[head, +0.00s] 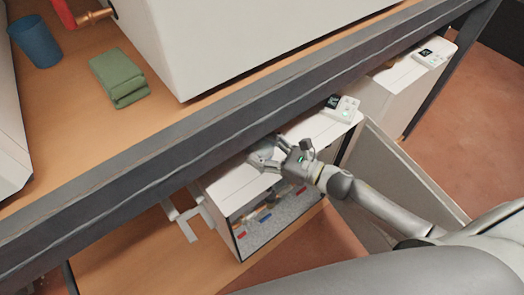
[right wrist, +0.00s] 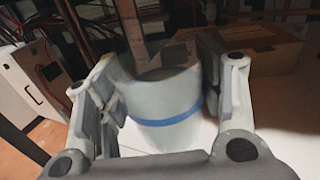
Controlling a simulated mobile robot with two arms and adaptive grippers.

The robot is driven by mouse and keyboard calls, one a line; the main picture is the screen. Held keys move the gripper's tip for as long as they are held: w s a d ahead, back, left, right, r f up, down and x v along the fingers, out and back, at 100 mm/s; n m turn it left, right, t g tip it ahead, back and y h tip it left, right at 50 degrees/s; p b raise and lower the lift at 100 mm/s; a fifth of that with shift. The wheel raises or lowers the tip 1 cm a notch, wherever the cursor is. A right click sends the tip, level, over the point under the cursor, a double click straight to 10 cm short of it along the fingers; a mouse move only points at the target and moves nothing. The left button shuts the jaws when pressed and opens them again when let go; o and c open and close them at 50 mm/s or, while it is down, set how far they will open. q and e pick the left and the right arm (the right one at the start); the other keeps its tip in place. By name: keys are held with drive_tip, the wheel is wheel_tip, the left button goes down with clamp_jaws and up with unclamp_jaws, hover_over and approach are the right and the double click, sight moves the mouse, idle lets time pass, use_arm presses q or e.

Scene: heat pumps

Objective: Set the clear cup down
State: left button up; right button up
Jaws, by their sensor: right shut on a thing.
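The clear cup (right wrist: 167,112) is pale and see-through with a blue band, upright between the fingers of my right gripper in the right wrist view. My right gripper (right wrist: 160,95) is shut on it. In the head view the right gripper (head: 264,158) is over the top of a white heat pump unit (head: 222,184) under the workbench edge. The cup is hard to make out in the head view. I cannot tell whether its base touches the white surface below. My left gripper is not in view.
The grey workbench edge (head: 190,131) runs just above and beside the right gripper. A blue cup (head: 36,42) and a folded green cloth (head: 118,76) lie on the upper wooden top. A cardboard box (right wrist: 258,48) stands behind the cup. White control panels (head: 341,107) sit on the lower units.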

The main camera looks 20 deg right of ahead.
sight(258, 152)
drive_tip(key=shift+w+d+f, duration=0.2)
drive_tip(key=shift+w+f, duration=0.3)
drive_tip(key=shift+f, duration=0.15)
drive_tip(key=shift+w+d+f, duration=0.2)
drive_tip(key=shift+w+f, duration=0.3)
drive_tip(key=shift+f, duration=1.6)
drive_tip(key=shift+f+b, duration=0.2)
drive_tip(key=shift+b, duration=0.1)
drive_tip(key=o, duration=1.2)
drive_tip(key=shift+o, duration=0.2)
drive_tip(key=shift+r, duration=0.1)
